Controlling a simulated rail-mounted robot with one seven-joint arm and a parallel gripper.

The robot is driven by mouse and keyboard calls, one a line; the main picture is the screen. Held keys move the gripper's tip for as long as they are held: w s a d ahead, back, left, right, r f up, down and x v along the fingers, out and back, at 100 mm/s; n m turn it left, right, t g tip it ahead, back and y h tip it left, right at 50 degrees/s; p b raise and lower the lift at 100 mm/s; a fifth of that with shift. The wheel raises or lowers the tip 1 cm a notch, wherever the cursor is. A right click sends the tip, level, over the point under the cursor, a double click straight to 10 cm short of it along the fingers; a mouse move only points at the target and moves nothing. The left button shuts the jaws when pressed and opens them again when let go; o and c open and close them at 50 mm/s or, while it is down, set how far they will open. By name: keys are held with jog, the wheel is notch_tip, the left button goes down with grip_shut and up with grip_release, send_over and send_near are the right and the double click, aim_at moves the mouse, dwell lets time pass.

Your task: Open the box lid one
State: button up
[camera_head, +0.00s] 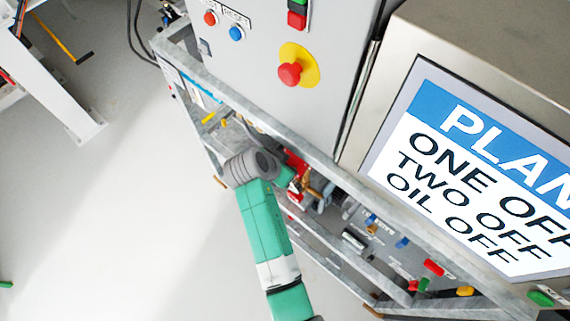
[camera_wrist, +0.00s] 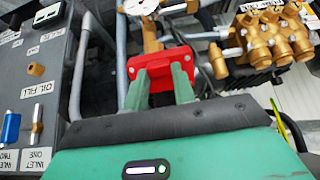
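No part marked as box lid one can be made out. A grey cabinet front (camera_head: 265,95) with a red button on a yellow disc fills the top of the head view. Beside it is a metal box (camera_head: 450,45) bearing a sign. My gripper (camera_wrist: 159,72) shows in the wrist view with two green fingers apart and nothing visibly held between them. The fingertips are at a red block (camera_wrist: 163,62) below a gauge; contact cannot be told. In the head view my arm reaches into the frame below the cabinet, and the fingertips are hard to make out.
A metal frame rail (camera_head: 270,125) runs under the cabinet. Brass pump parts (camera_wrist: 275,38) stand right of my gripper. A grey panel (camera_wrist: 35,85) with labels and a blue valve handle (camera_wrist: 11,128) is at left. Open floor (camera_head: 120,220) lies left of my arm.

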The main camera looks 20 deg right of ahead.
jog(key=o, duration=0.4)
jog(key=p+v, duration=0.1)
jog(key=v, duration=0.6)
jog(key=shift+a+r+p, duration=0.2)
jog(key=shift+r+p, duration=0.1)
jog(key=shift+p, duration=0.05)
jog(key=shift+s, duration=0.15)
